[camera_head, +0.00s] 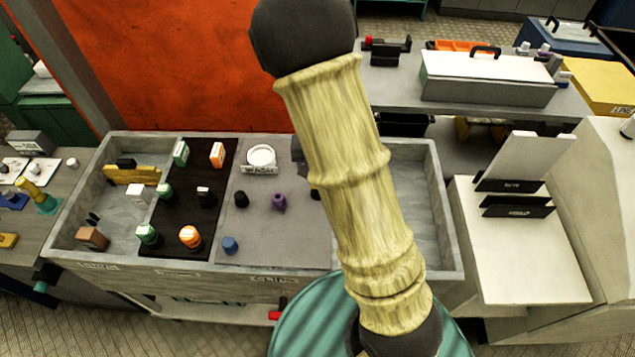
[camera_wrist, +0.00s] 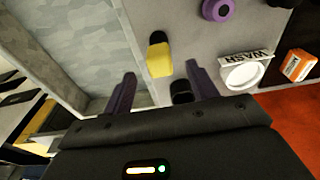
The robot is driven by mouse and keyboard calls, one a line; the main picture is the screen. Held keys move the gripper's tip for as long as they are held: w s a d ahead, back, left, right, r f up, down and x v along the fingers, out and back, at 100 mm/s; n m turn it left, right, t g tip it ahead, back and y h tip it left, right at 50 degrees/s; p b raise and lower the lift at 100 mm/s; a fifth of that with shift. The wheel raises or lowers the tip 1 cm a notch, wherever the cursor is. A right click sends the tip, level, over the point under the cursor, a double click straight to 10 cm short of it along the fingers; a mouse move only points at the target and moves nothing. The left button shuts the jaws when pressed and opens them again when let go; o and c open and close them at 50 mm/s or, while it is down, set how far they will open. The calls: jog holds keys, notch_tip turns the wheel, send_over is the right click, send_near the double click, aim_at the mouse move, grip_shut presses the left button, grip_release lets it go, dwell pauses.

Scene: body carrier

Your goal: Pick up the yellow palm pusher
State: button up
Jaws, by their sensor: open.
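A small yellow piece with a black end, which I take for the yellow palm pusher (camera_wrist: 159,63), lies on the grey panel in the wrist view. My gripper (camera_wrist: 160,72) is open, with one dark purple finger to each side of it in the picture. I see no contact, and the height gap is hard to judge. A short black cylinder (camera_wrist: 181,88) shows by the right finger. In the head view my yellowish arm hides the gripper and most of that spot.
The panel also bears a purple knob (camera_head: 278,201), a WASH sign (camera_head: 259,169) and a blue cap (camera_head: 230,245). A black panel (camera_head: 185,225) holds several bottles and boxes. A longer yellow block (camera_head: 130,175) lies in the left compartment. The right compartment (camera_head: 425,215) looks clear.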

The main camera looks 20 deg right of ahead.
jog(key=shift+w+d+f, duration=0.1)
jog(key=shift+w+f, duration=0.1)
jog(key=shift+f, duration=1.6)
jog(key=shift+w+d+f+p, duration=0.15)
jog(key=shift+f+p, duration=0.1)
jog(key=shift+f, duration=0.6)
jog(key=shift+w+f+p, duration=0.15)
jog(key=shift+f+p, duration=0.15)
jog(key=shift+f, duration=0.55)
jog(key=shift+w+d+f+p, duration=0.15)
jog(key=shift+f+p, duration=0.1)
jog(key=shift+f, duration=0.6)
jog(key=shift+a, duration=0.15)
grip_shut()
